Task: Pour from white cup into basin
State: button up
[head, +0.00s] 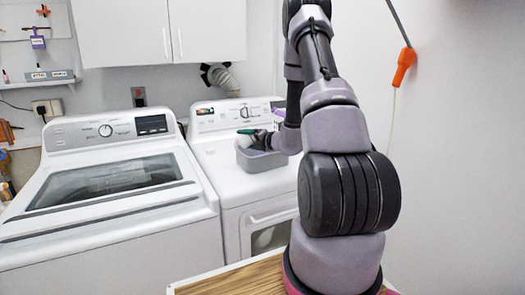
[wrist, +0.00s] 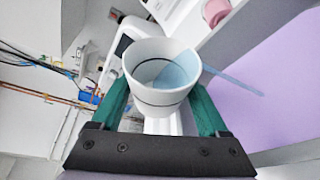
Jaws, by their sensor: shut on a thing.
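The white cup (wrist: 150,98) is between the green fingers of my gripper (wrist: 160,92) in the wrist view, shut on it. Pale blue shows inside the cup, and a thin translucent blue streak runs out past its rim to the right. In the head view the grey basin (head: 262,161) stands on top of the right-hand white machine. My gripper (head: 252,136) is at the basin, over its back left part, with its green finger and a bit of white showing. The inside of the basin is mostly hidden. I cannot tell the cup's exact tilt.
The right-hand machine (head: 212,157) has a control panel behind the basin. A second white machine (head: 112,200) with a dark glass lid stands to the left. White cupboards (head: 160,30) hang above. A wooden surface (head: 240,280) is at the front.

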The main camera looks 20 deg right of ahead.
jog(key=shift+d+r+m+y+p, duration=0.2)
jog(key=shift+r+m+y+p, duration=0.15)
jog(key=shift+m, duration=0.45)
dwell(0.6)
jog(key=shift+d+r+m+t+p, duration=0.35)
jog(key=shift+d+m+t, duration=0.15)
jog(key=shift+d+m, duration=0.2)
dwell(0.7)
jog(key=shift+d+r+m+y, duration=0.2)
jog(key=shift+r+m+y, duration=0.15)
jog(key=shift+m, duration=0.35)
dwell(0.8)
